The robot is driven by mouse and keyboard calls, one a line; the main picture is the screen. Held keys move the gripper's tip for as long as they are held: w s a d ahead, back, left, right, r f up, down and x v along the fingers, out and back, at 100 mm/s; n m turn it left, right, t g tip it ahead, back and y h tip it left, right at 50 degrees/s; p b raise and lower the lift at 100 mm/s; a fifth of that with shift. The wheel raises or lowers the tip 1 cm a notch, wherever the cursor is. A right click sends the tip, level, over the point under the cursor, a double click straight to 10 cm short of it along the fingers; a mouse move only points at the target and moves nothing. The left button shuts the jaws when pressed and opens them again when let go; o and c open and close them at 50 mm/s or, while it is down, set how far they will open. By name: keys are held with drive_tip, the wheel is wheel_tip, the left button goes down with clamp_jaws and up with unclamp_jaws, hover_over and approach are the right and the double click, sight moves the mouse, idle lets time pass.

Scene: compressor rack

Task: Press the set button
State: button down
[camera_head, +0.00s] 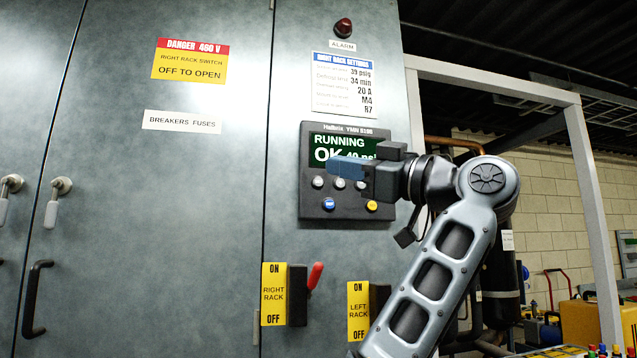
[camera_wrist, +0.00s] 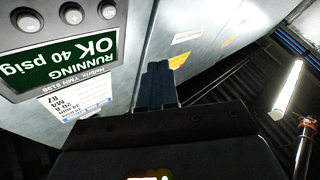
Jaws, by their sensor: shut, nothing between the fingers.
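The controller panel (camera_head: 312,150) is a dark box on the cabinet door with a green display (camera_head: 328,140) reading "RUNNING" and "OK 40 psi". Below the display is a row of grey round buttons (camera_head: 318,182), with a blue button (camera_head: 329,203) and a yellow button (camera_head: 372,206) lower down. My gripper (camera_head: 333,166) is shut and empty, in front of the display's lower part, just above the grey buttons; contact cannot be told.
A red alarm lamp (camera_head: 343,27) sits above the panel. The right rack switch (camera_head: 297,294), with a red lever, and the left rack switch (camera_head: 379,298) are below. Door handles (camera_head: 36,298) stick out at left. A white frame post (camera_head: 592,200) stands at right.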

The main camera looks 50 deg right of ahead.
drive_tip(key=shift+w+d, duration=0.8)
drive_tip(key=shift+w, duration=0.35)
drive_tip(key=shift+w+d, duration=0.75)
drive_tip(key=shift+w, duration=0.45)
drive_tip(key=shift+w+d, duration=0.8)
drive_tip(key=shift+w, duration=0.35)
drive_tip(key=shift+w+d, duration=0.2)
drive_tip(key=shift+w, duration=0.15)
drive_tip(key=shift+w+d, duration=0.25)
drive_tip(key=shift+w, duration=0.05)
idle(0.5)
drive_tip(key=shift+s+a, duration=0.45)
drive_tip(key=shift+s, duration=0.2)
drive_tip(key=shift+s+a+b, duration=0.3)
drive_tip(key=shift+s+a, duration=0.4)
drive_tip(key=shift+s, duration=0.35)
drive_tip(key=shift+s+a+b, duration=0.3)
drive_tip(key=shift+s+a, duration=0.4)
drive_tip(key=shift+s, duration=0.35)
